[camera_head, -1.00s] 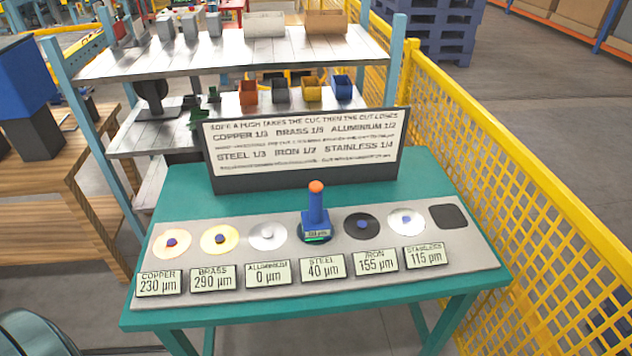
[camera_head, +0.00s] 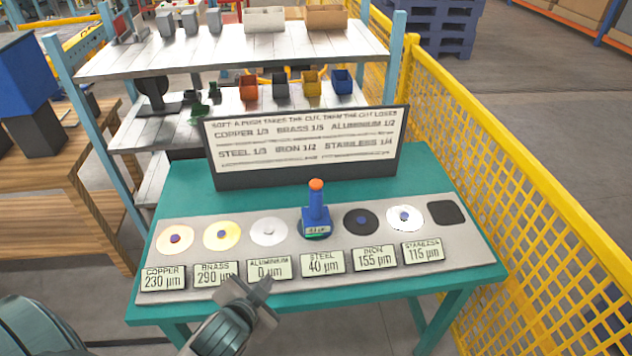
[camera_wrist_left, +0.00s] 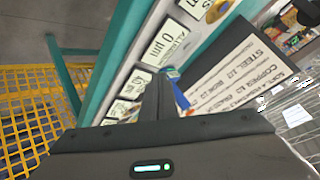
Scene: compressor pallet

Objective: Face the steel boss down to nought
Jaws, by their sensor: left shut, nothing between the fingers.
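The steel boss is hidden under a blue tool (camera_head: 316,212) with an orange knob, standing upright on the grey plate (camera_head: 400,270) above the steel readout. The steel readout (camera_head: 323,263) shows 40 µm. My left gripper (camera_head: 252,290) is shut and empty, in front of the tool to its left, near the plate's front edge and partly over the brass and aluminium readouts. In the left wrist view its fingers (camera_wrist_left: 158,98) are together, with some blue of the tool partly showing behind them. My right gripper is not seen.
Bosses for copper (camera_head: 174,239), brass (camera_head: 222,236), aluminium (camera_head: 268,232), iron (camera_head: 361,222) and stainless (camera_head: 405,218) flank the tool. Aluminium reads 0 µm. A dark square pad (camera_head: 447,212) is at the right. A sign (camera_head: 306,145) stands behind; a yellow fence (camera_head: 520,210) runs right.

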